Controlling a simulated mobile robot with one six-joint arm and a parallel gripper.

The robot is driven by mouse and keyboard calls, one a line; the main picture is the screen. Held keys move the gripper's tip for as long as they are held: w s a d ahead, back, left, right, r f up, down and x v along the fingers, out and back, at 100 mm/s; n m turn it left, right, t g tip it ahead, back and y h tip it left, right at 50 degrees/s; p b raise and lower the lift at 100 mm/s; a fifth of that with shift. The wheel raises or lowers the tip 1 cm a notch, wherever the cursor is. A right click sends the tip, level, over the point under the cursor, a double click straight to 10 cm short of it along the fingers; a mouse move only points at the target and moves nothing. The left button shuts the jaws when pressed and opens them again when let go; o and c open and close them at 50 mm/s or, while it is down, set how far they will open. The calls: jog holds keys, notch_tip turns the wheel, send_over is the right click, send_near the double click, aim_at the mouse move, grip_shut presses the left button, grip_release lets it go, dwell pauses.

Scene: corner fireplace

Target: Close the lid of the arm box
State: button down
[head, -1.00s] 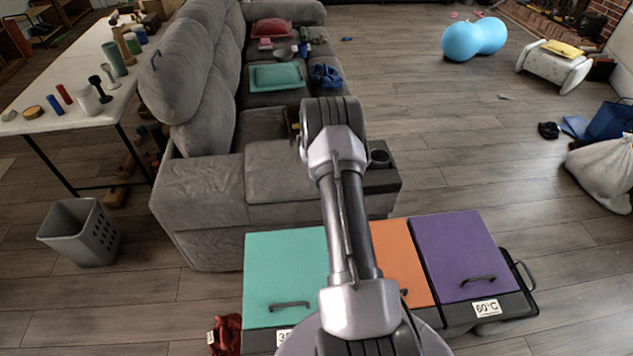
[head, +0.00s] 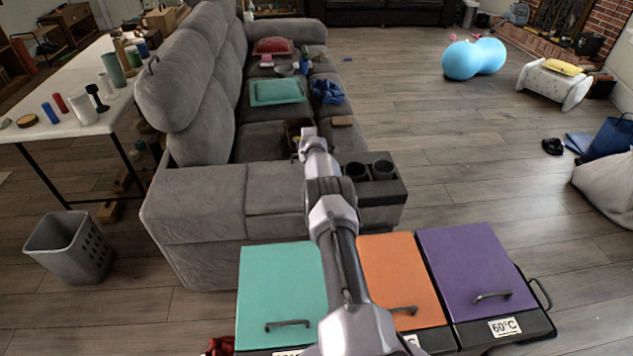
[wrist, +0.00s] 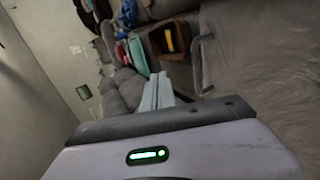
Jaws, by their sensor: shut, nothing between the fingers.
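The grey sofa arm stands ahead of me, with a grey padded panel (head: 275,187) that looks like the arm box lid. In the wrist view a large grey panel (wrist: 265,75) fills the right side, with a grey handle bar (wrist: 199,66) at its left edge. Beside it an open brown compartment (wrist: 182,50) holds a yellow item (wrist: 169,40). A small part of a brown box (head: 292,127) shows past the panel in the head view. My gripper (head: 309,137) is shut and empty near it; its fingers (wrist: 157,92) also show in the wrist view. I cannot tell the lid's exact angle.
A dark cup-holder block (head: 375,190) is right of the panel. Teal (head: 275,280), orange (head: 390,275) and purple (head: 470,260) lidded bins stand in front. A grey basket (head: 70,250) is at left.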

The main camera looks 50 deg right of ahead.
jog(key=shift+r, duration=0.1)
dwell(0.3)
notch_tip(320, 180, up, 14)
jog(key=p, duration=0.5)
jog(key=w+a+r+m+y, duration=0.2)
jog(key=w+a+r, duration=0.1)
jog(key=a+r, duration=0.7)
jog(key=s+a+r+m+y, duration=0.15)
jog(key=s+a+r, duration=0.25)
jog(key=a+r, duration=0.5)
jog(key=s+a+r+m+y, duration=0.1)
jog(key=s+a+r+m, duration=0.25)
jog(key=a, duration=0.85)
jog(key=s+a+r+m+g+y, duration=0.2)
jog(key=s+a+r+m+y, duration=0.15)
jog(key=s+a, duration=1.4)
jog(key=s+a+f+m, duration=0.1)
jog(key=s+a+f, duration=0.1)
jog(key=s, duration=0.5)
jog(key=s+a+f+m+g+y, duration=0.1)
jog(key=s+a+f, duration=0.1)
jog(key=s+a, duration=0.3)
jog(key=s+a+f+m, duration=0.2)
jog(key=s+a+f, duration=0.1)
jog(key=s, duration=0.6)
jog(key=shift+a+g+y, duration=0.3)
jog(key=shift+a+y, duration=0.1)
